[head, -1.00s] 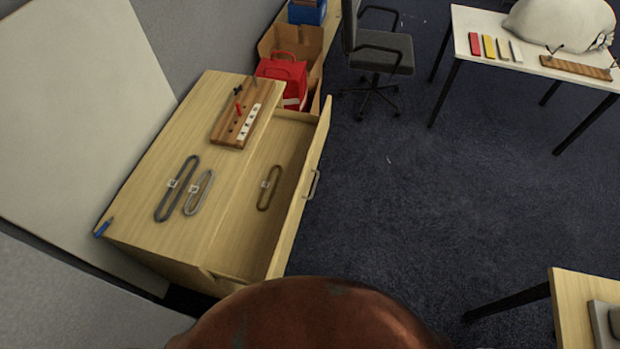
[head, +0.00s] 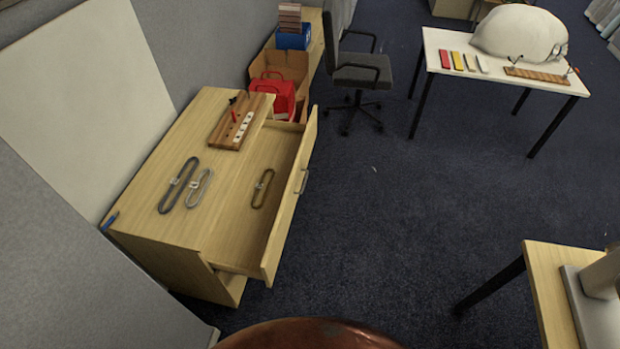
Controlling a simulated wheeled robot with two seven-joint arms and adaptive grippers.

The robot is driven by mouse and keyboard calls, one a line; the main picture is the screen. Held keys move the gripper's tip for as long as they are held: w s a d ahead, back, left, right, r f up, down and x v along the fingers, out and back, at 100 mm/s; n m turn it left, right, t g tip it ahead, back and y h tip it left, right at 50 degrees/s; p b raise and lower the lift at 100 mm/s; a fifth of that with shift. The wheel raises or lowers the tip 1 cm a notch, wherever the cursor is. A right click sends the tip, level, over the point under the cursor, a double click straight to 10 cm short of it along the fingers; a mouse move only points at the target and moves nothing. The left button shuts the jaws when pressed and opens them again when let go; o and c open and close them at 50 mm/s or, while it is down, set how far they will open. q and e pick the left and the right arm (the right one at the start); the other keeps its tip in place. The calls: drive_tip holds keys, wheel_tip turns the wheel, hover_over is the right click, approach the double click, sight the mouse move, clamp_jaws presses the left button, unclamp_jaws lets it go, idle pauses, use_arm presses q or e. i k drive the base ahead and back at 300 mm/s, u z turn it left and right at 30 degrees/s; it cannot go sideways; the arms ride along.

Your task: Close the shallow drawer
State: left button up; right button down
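The shallow drawer (head: 297,187) is pulled out from the right side of a light wooden cabinet (head: 190,225). Its front panel carries a metal handle (head: 304,181) facing the open floor. A brown oval ring with a tag (head: 262,188) lies inside on the drawer's bottom. Neither of my grippers shows in the head view, so I cannot see their state.
On the cabinet top lie two tagged oval rings (head: 178,185) and a wooden board with pegs (head: 237,121). A red case (head: 273,97) and a cardboard box (head: 290,66) stand behind. An office chair (head: 360,75) is further back. Carpet right of the drawer is clear.

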sight(245, 240)
drive_tip(key=z, duration=0.05)
drive_tip(key=k, duration=0.5)
drive_tip(key=u, duration=0.85)
drive_tip(key=i, duration=0.9)
drive_tip(key=z, duration=0.45)
